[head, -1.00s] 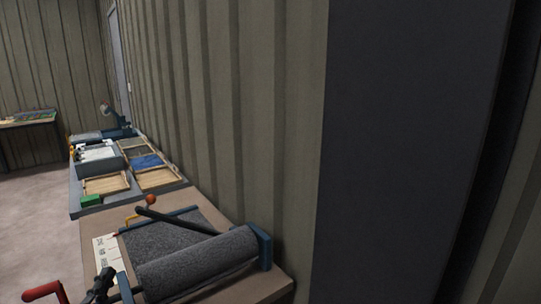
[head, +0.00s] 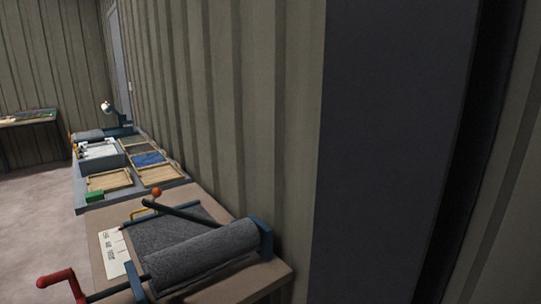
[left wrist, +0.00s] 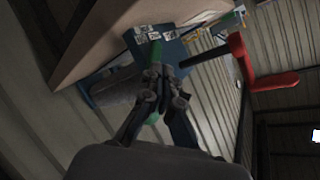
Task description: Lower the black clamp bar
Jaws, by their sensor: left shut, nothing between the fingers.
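The black clamp bar (head: 183,218) is a dark rod in the head view. It slants across the grey bed of the press on the near table, behind the grey roller (head: 205,250). Its left end looks raised near an orange ball (head: 157,192); I cannot tell what the ball is attached to. My left gripper shows in the left wrist view (left wrist: 163,88), shut and empty, with the blue press frame (left wrist: 160,52) behind it. It is out of the head view. I cannot make out the clamp bar in the wrist view. My right gripper is not in view.
A red crank (head: 62,285) sticks out left of the roller; it also shows in the wrist view (left wrist: 245,65). A blue end bracket (head: 262,240) stands by the wall. A grey table (head: 80,205) with wooden frames lies beyond. The floor at left is clear.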

